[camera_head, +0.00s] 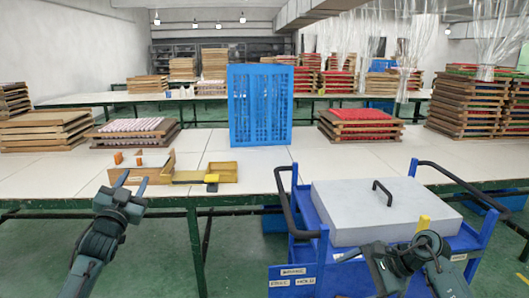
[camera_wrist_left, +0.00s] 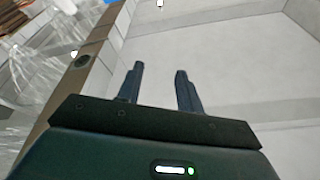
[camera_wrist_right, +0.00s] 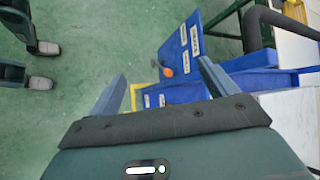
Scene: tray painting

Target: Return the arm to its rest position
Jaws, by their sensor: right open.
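My left gripper (camera_head: 132,181) is raised in front of the table's near edge in the head view, close to a wooden tool stand (camera_head: 155,170). Its two fingers (camera_wrist_left: 160,72) stand apart in the left wrist view, with nothing between them. My right gripper (camera_head: 362,256) is low at the front of the blue cart (camera_head: 307,250) in the head view, partly hard to make out against it. In the right wrist view its fingers (camera_wrist_right: 160,75) are wide apart and empty, with green floor and the labelled cart beyond them.
A large grey box-like lid (camera_head: 345,215) with a black handle lies on the cart. A blue crate (camera_head: 260,135) stands upright on the white table (camera_head: 210,150). Stacks of wooden trays (camera_head: 360,135) stand farther back.

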